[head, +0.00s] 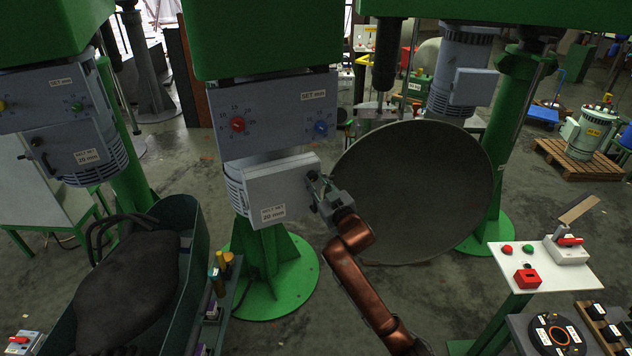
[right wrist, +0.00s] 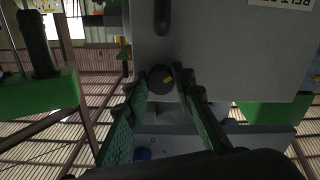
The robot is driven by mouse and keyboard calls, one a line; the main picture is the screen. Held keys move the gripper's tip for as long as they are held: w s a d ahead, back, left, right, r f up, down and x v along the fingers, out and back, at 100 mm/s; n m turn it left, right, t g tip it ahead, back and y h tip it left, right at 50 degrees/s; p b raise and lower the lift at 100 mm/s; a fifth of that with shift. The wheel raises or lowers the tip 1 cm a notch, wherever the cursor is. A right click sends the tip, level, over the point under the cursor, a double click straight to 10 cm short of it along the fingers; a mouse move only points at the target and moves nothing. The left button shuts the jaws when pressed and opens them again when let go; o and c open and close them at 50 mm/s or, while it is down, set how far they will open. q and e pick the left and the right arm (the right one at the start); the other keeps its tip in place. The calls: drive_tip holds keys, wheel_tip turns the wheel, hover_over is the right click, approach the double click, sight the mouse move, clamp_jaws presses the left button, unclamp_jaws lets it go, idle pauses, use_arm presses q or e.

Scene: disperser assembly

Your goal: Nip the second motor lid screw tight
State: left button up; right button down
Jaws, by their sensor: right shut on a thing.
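The motor lid (head: 280,190) is a light grey box cover on the middle green machine, labelled with a 20 mm belt setting. Its grey face also fills the upper part of the right wrist view (right wrist: 225,50). My right gripper (head: 318,188) is at the lid's right side. Its fingers are shut on the screw in the right wrist view (right wrist: 162,92). The head view hides the screw behind the gripper. My left gripper is not in view.
A large dark dish (head: 420,190) stands close to the right of my right arm. A control panel (head: 273,115) with red and blue knobs sits above the lid. A dark green bin (head: 195,255) holding a black sack is at lower left. A white control table (head: 545,268) is at lower right.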

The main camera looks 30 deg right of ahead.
drive_tip(key=c, duration=1.6)
unclamp_jaws()
drive_tip(key=s, duration=0.4)
drive_tip(key=s+a, duration=0.1)
drive_tip(key=s, duration=0.7)
drive_tip(key=shift+a, duration=0.15)
